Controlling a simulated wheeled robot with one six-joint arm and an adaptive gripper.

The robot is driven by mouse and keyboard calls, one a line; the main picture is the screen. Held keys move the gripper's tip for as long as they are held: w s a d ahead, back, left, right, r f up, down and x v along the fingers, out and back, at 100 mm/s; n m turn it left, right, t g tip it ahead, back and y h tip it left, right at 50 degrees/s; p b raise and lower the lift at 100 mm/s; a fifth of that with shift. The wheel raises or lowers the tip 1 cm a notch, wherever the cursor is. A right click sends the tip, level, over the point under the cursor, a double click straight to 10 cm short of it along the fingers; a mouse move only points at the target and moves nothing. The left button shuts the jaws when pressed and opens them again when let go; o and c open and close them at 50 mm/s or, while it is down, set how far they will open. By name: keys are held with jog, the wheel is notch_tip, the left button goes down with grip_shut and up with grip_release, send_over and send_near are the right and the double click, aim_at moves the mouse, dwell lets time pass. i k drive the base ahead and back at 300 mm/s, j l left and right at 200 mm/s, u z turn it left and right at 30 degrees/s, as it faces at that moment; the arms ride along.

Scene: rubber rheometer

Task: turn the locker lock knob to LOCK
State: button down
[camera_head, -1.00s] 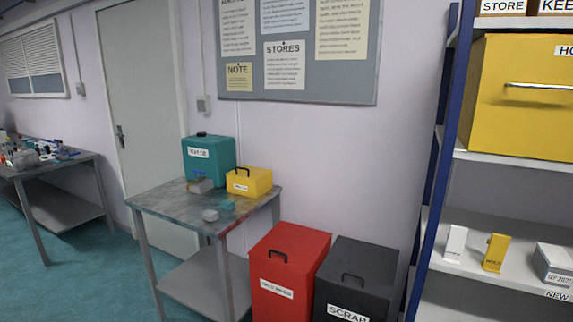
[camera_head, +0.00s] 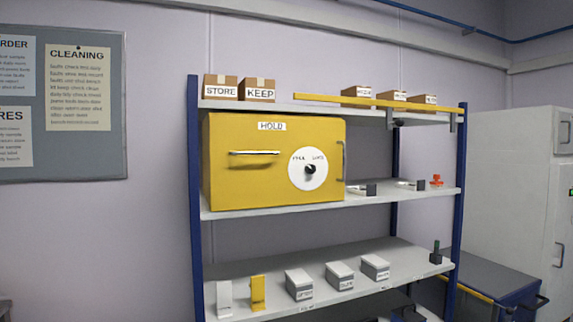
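The yellow locker (camera_head: 236,183) marked HOLD stands on the upper-middle shelf of the blue-posted rack. On its front is a round white dial with a small black lock knob (camera_head: 310,169) in the middle. Two words are printed at the dial's upper left and upper right; the right one looks like LOCK, but both are small, and I cannot tell exactly where the knob points. A horizontal bar handle (camera_head: 254,153) is on the left of the front and a vertical handle (camera_head: 341,160) is at its right edge. My gripper is not in view.
The rack (camera_head: 194,200) holds labelled boxes (camera_head: 257,89) on top and small boxes (camera_head: 340,275) on the lower shelf. A yellow bar (camera_head: 362,101) runs along the top shelf's front. A blue cart (camera_head: 497,280) and white cabinet (camera_head: 510,180) stand right.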

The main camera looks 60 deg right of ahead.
aim_at(310, 170)
jog(key=l+z, duration=0.1)
jog(key=z, duration=0.7)
jog(key=i+l+z, duration=0.1)
jog(key=z, duration=0.3)
